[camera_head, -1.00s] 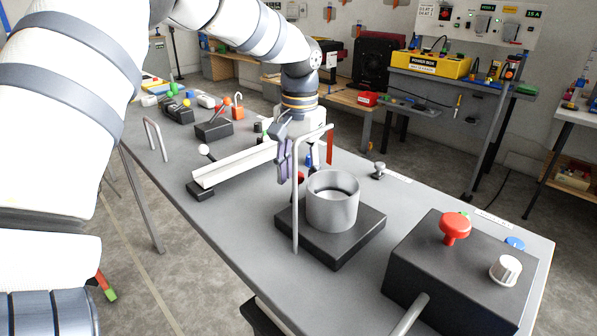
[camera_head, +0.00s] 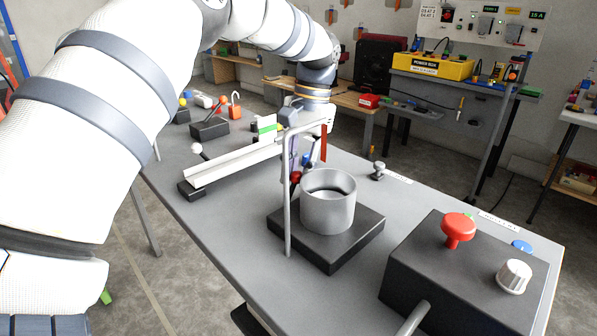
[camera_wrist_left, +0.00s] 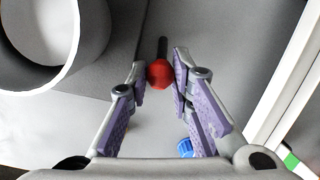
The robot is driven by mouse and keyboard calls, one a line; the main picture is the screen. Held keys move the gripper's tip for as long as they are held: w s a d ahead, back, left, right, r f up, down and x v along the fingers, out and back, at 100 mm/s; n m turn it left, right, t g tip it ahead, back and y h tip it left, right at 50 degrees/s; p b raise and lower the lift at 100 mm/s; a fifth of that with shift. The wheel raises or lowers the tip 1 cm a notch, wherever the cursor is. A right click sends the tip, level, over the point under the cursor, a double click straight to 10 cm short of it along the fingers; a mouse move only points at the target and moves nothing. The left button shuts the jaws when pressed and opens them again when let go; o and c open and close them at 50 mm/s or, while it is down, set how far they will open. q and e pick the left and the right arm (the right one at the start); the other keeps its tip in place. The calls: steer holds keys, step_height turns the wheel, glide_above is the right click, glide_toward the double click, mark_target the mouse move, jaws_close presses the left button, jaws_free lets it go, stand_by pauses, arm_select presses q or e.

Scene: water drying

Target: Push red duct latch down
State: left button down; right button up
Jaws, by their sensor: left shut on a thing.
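The red duct latch shows in the left wrist view as a red ball knob (camera_wrist_left: 159,74) on a short black stem. My left gripper (camera_wrist_left: 157,80) has its purple-padded fingers around the knob, shut on it. In the head view my left gripper (camera_head: 297,160) is behind the grey upright handle and beside the open metal duct cylinder (camera_head: 328,205). A small red knob (camera_head: 296,178) shows there at the fingertips, partly hidden by the handle. The cylinder stands on a black base (camera_head: 330,255). My right gripper is not in view.
A tall grey handle (camera_head: 287,210) stands close in front of my gripper. A white trough (camera_head: 230,165) lies left of it. A black box with a red mushroom button (camera_head: 458,228) and a white dial (camera_head: 514,275) stands at the right. A blue cap (camera_wrist_left: 186,147) is near the fingers.

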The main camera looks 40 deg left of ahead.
arm_select(q)
steer(key=c, duration=1.4)
jaws_free()
steer(key=shift+f, duration=0.1)
steer(key=shift+v, duration=6.05)
